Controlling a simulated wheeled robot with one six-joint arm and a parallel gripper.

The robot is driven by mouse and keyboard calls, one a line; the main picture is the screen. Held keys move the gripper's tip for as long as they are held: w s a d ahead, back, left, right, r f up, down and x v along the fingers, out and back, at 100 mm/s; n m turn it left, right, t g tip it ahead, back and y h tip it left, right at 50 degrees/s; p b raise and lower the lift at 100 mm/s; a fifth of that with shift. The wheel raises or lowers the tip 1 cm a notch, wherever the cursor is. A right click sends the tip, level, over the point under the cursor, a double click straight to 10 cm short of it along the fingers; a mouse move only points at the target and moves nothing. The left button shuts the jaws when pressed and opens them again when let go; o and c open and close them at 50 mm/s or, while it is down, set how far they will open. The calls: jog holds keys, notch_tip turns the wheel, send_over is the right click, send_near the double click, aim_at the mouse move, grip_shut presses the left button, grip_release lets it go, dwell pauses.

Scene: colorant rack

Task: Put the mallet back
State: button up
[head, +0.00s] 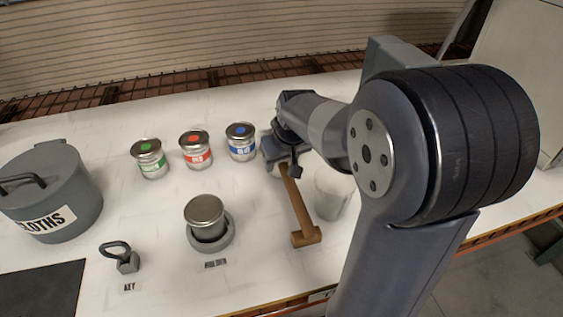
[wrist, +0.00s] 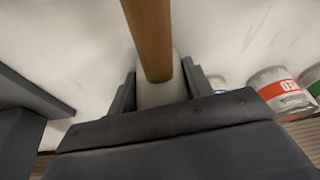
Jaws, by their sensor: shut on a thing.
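The brown wooden mallet (head: 297,205) shows in the head view right of centre, its handle running from my gripper (head: 282,163) down to the block-shaped head near the table's front. My gripper is shut on the handle's far end. In the wrist view the handle (wrist: 150,35) rises from between the two fingers of my gripper (wrist: 158,85); the mallet's head is out of that view. Whether the mallet touches the table cannot be told.
A pale see-through cylinder (head: 332,194) stands just right of the mallet. Green (head: 150,160), red (head: 196,150) and blue (head: 241,142) labelled cans stand behind left. A lidded can (head: 205,215) sits in a grey ring (head: 212,244). A padlock-like key piece (head: 127,261) and grey cloths bin (head: 60,190) are left.

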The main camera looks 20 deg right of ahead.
jog(key=shift+f, duration=0.25)
jog(key=shift+f, duration=0.2)
jog(key=o, duration=1.3)
jog(key=shift+s+r, duration=0.1)
jog(key=shift+r, duration=0.4)
jog(key=v, duration=1.1)
jog(key=shift+s+r+p, duration=0.1)
jog(key=shift+r+p, duration=0.05)
jog(key=shift+p, duration=0.15)
